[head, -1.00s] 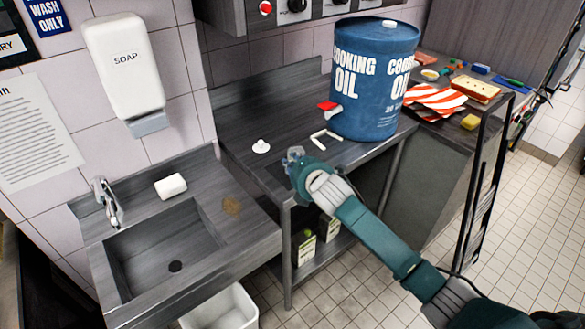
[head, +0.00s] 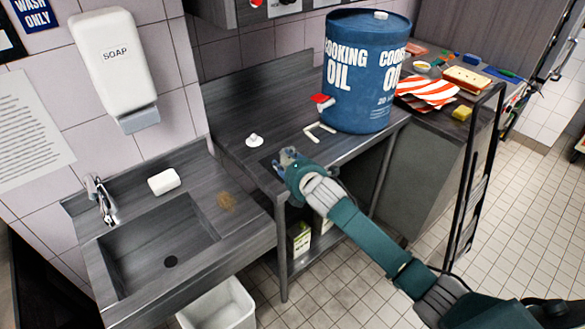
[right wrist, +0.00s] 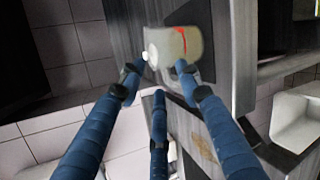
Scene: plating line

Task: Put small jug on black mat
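My right gripper (head: 287,157) is at the front edge of the grey counter, left of the oil drum. In the right wrist view its blue fingers (right wrist: 158,75) are spread apart. A blurred cream vessel with a red mark, seemingly the small jug (right wrist: 176,46), lies just past and between the fingertips. I see no clear grip on it. In the head view I cannot make out the jug near the gripper. A black mat cannot be clearly told from the dark counter. My left gripper is not in view.
A blue cooking oil drum (head: 365,75) with a red tap stands on the counter (head: 235,118). A white knobbed item (head: 254,140) and a white angled piece (head: 318,132) lie near it. A sink (head: 150,255) with soap (head: 164,181) is at left, a white bin (head: 222,305) below.

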